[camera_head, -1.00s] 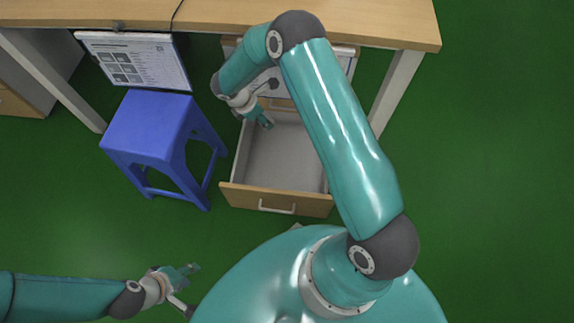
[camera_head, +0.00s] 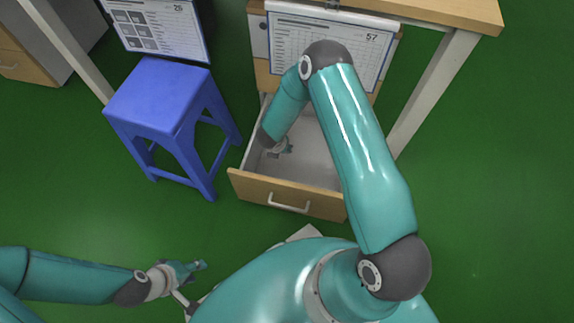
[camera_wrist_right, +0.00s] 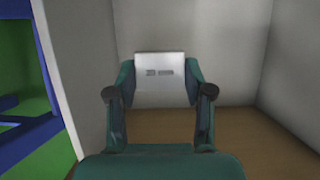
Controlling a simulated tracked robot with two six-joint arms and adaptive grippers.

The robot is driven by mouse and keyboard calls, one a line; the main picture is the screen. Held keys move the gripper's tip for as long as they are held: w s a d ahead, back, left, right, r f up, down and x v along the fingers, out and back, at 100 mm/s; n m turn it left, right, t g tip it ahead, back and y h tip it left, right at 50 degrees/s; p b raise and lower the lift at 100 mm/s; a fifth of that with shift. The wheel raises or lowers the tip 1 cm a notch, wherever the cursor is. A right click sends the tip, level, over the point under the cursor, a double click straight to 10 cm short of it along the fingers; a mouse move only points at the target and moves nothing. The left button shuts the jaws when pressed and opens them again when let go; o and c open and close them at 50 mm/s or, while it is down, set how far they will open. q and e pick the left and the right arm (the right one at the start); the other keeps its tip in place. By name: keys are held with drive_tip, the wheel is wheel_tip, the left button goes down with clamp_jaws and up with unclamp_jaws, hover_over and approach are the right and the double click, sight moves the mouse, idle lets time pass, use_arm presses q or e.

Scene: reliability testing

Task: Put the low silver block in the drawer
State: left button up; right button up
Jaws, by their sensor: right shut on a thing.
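The low silver block (camera_wrist_right: 160,62) shows in the right wrist view between the fingertips of my right gripper (camera_wrist_right: 160,85), which is shut on it. In the head view my right gripper (camera_head: 283,150) reaches down into the open drawer (camera_head: 262,190), near its left side. The block cannot be made out there, and whether it touches the drawer floor is unclear. My left gripper (camera_head: 192,268) is low at the left over the green floor, away from the drawer; its finger gap is not clear.
A blue stool (camera_head: 160,95) stands just left of the drawer. The desk (camera_head: 455,12) and its leg (camera_head: 430,90) are behind and to the right. Green floor lies open at the right.

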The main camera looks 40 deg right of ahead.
wheel_tip(320, 180, down, 11)
drive_tip(key=b, duration=0.3)
drive_tip(key=shift+f, duration=0.1)
drive_tip(key=shift+f+b, duration=0.8)
drive_tip(key=shift+f, duration=1.2)
drive_tip(key=shift+f, duration=0.1)
drive_tip(key=o, duration=1.2)
drive_tip(key=shift+s+a+r, duration=0.1)
drive_tip(key=shift+r, duration=0.4)
drive_tip(key=p+v, duration=0.3)
drive_tip(key=v, duration=0.3)
drive_tip(key=shift+r, duration=0.25)
drive_tip(key=shift+s+a, duration=0.15)
drive_tip(key=shift+r, duration=0.15)
